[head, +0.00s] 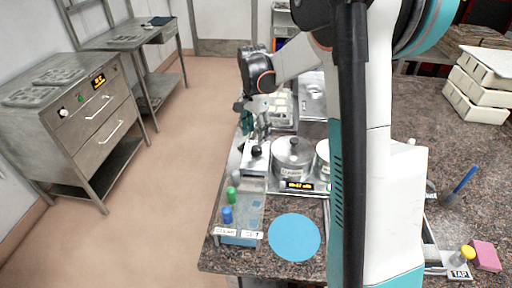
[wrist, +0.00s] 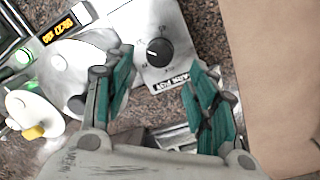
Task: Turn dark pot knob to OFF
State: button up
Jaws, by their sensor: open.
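The dark pot knob (wrist: 158,52) is a round black knob on a white panel (wrist: 150,20) in the wrist view. A label (wrist: 168,82) on the panel's edge appears to read DARK POT. A small light mark shows on the knob's left side; the lettering around it is too small to read. My gripper (wrist: 160,65) is open, with its teal fingers on either side of the knob in the picture. Nothing is between them, and I see no contact with the knob. In the head view my gripper (head: 247,125) hangs above the far left of the counter, near the pots.
A lidded metal pot (head: 292,158) stands close by, with a lit display (head: 297,185) in front. The floor left of the counter is clear.

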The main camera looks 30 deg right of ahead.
aim_at(257, 147)
notch_tip(257, 147, down, 6)
jog(key=shift+s+r+b, duration=0.1)
jog(key=shift+s+b, duration=0.05)
jog(key=shift+b, duration=0.4)
jog(key=c, duration=1)
